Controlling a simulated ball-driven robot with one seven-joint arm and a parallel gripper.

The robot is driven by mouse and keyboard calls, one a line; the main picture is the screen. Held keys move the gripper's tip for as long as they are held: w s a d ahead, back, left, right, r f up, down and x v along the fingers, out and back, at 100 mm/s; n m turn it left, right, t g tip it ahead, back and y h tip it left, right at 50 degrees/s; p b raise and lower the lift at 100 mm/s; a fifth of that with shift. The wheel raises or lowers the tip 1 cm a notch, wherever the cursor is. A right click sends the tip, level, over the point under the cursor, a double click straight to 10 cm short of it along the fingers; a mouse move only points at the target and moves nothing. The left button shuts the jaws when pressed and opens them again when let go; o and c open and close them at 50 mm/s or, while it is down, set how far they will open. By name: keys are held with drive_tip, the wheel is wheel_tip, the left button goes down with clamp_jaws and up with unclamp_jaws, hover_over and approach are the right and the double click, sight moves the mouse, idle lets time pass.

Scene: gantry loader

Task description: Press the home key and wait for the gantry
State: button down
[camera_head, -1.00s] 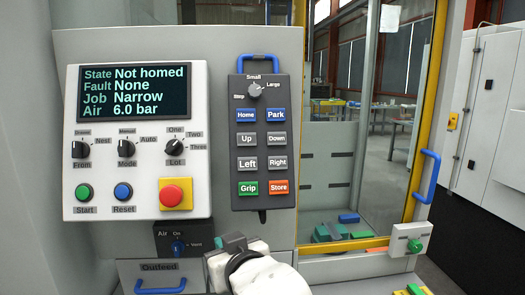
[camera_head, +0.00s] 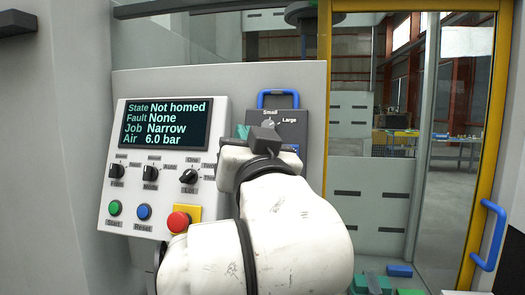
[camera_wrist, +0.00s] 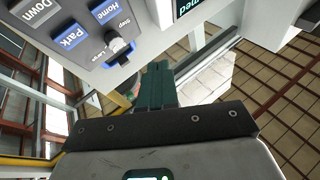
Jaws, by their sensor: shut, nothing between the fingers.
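The blue Home key (camera_wrist: 103,12) shows at the top of the wrist view, beside the blue Park key (camera_wrist: 70,38) on the dark pendant (camera_wrist: 88,22). In the head view my arm covers the Home key and most of the pendant's lower keys. My gripper (camera_wrist: 155,75) has its green fingers together and empty. In the wrist view its tips are below and right of the Home key, apart from it. In the head view the gripper (camera_head: 241,131) is in front of the pendant's left edge. The screen (camera_head: 165,122) reads Not homed, Fault None, Job Narrow, Air 6.0 bar.
A selector knob (camera_wrist: 118,42) sits beside the keys. The left panel has dials, a green Start button (camera_head: 115,208), a blue Reset button (camera_head: 144,211) and a red mushroom button (camera_head: 179,221). A yellow-framed glass door with a blue handle (camera_head: 489,235) is at right.

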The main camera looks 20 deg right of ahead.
drive_tip(key=shift+w+d, duration=0.1)
drive_tip(key=w+d+f+b, duration=0.2)
drive_tip(key=w+d+f, duration=0.1)
drive_tip(key=w, duration=0.3)
drive_tip(key=shift+w+d, duration=0.3)
drive_tip(key=shift+d, duration=0.55)
idle(1.7)
drive_tip(key=shift+w+d+f, duration=0.15)
drive_tip(key=shift+w+d, duration=0.1)
drive_tip(key=shift+w, duration=0.05)
drive_tip(key=shift+w+d+f, duration=0.1)
drive_tip(key=shift+w+d, duration=0.1)
drive_tip(key=shift+w, duration=0.1)
idle(0.7)
idle(0.4)
drive_tip(key=shift+s+a+r, duration=0.25)
drive_tip(key=shift+s+a, duration=0.2)
drive_tip(key=shift+s, duration=0.15)
drive_tip(key=shift+s+a+r+p, duration=0.3)
drive_tip(key=shift+s+a, duration=0.15)
drive_tip(key=shift+s, duration=0.2)
drive_tip(key=shift+s+a+r+p, duration=0.25)
drive_tip(key=shift+s+a, duration=0.2)
drive_tip(key=shift+s, duration=0.2)
drive_tip(key=shift+s+a+r+p, duration=0.3)
drive_tip(key=shift+s+a, duration=0.15)
drive_tip(key=shift+s, duration=0.2)
